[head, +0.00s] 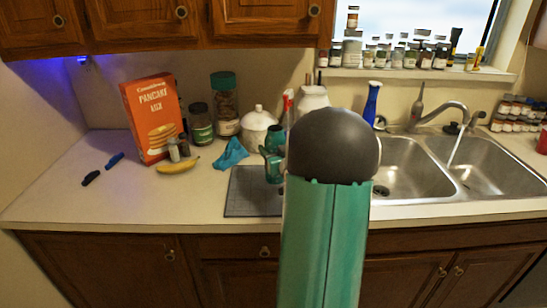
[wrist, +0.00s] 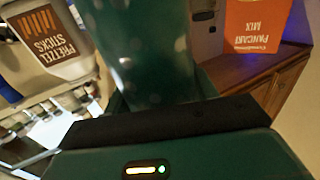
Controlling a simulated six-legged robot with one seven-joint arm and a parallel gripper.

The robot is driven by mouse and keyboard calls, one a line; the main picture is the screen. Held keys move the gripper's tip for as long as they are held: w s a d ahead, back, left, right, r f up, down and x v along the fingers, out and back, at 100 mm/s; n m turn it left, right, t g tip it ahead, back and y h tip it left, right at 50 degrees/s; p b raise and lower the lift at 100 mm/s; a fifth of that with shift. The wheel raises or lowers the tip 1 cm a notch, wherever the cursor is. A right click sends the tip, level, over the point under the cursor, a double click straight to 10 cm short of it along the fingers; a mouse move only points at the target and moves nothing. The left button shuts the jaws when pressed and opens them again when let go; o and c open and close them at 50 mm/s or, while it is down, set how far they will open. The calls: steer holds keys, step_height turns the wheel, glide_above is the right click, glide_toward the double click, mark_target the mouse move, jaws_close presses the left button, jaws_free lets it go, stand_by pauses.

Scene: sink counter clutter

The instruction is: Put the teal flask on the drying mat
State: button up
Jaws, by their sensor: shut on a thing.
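The teal flask (wrist: 145,45) fills the upper middle of the wrist view, dark teal with pale spots, gripped between the fingers of my gripper (wrist: 158,98). In the head view, the teal flask (head: 275,138) shows above the green gripper parts (head: 272,166), partly hidden by my arm. The drying mat (head: 243,198) is a dark grey rectangle on the counter, left of the sink. The gripper appears over or near the mat; I cannot tell whether the flask touches it. The mat's right part is hidden behind my arm.
A blue cloth (head: 231,153), a banana (head: 178,167), a pancake mix box (head: 150,115), jars (head: 225,103) and a white canister (head: 257,128) stand left of and behind the mat. The sink (head: 405,170) lies right.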

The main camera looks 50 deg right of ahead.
steer(key=shift+w+f, duration=0.15)
steer(key=shift+f, duration=1.45)
steer(key=shift+f, duration=0.15)
steer(key=o, duration=1.1)
